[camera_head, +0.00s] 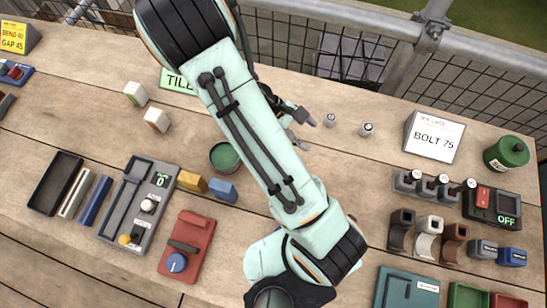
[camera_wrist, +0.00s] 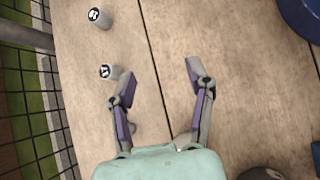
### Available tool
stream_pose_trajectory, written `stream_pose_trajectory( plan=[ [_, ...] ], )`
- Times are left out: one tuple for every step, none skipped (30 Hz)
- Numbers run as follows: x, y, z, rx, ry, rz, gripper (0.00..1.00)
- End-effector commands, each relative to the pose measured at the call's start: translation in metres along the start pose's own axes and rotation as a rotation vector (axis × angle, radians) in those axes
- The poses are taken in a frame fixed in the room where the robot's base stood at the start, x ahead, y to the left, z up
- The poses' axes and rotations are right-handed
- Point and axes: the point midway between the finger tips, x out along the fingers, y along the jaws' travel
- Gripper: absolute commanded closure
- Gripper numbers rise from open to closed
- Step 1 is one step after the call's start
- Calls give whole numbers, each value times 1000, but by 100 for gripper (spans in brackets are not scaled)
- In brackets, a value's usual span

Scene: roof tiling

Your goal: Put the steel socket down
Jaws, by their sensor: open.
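Two small grey steel sockets stand upright and apart on the wooden deck. The nearer socket (camera_head: 330,120) is just beyond my gripper, and the farther socket (camera_head: 367,129) is to its right. In the wrist view the nearer socket (camera_wrist: 106,71) stands just outside the left finger, and the farther socket (camera_wrist: 100,18) is above it; both have dark marks on pale tops. My gripper (camera_wrist: 158,80) is open, with bare planks between its fingertips. In the head view my gripper (camera_head: 306,132) is low over the deck, partly hidden by my arm.
A wire fence runs along the back edge. A "BOLT 75" sign (camera_head: 434,136) and a green tin (camera_head: 506,153) stand at right. A rail (camera_head: 408,186) holds several pieces near a box reading OFF (camera_head: 485,203). Planks around the sockets are clear.

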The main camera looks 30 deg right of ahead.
Motion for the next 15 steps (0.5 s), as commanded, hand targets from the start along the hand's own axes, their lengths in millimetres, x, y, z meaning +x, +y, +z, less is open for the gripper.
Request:
stream_pose_trajectory(
  plan=[
    [-21, -11, 3, 75, 101, -60, 47],
    [-34, -20, 5, 116, 154, -99, 47],
    [-50, -30, 9, 169, 221, -147, 47],
    [-62, -38, 12, 204, 268, -182, 47],
    [-74, -46, 17, 238, 312, -215, 47],
    [-89, -56, 25, 279, 368, -256, 47],
    [-100, -64, 31, 308, 408, -283, 47],
    [-109, -72, 38, 336, 444, -308, 47],
    [-121, -83, 47, 368, 486, -337, 47],
    [-128, -90, 54, 390, 516, -354, 47],
    [-134, -98, 61, 411, 541, -369, 47],
    [-141, -107, 69, 436, 569, -385, 47],
    [-144, -113, 75, 452, 586, -394, 47],
    [-147, -119, 80, 467, 603, -400, 47],
    [-150, -126, 86, 485, 619, -406, 47]
  ],
)
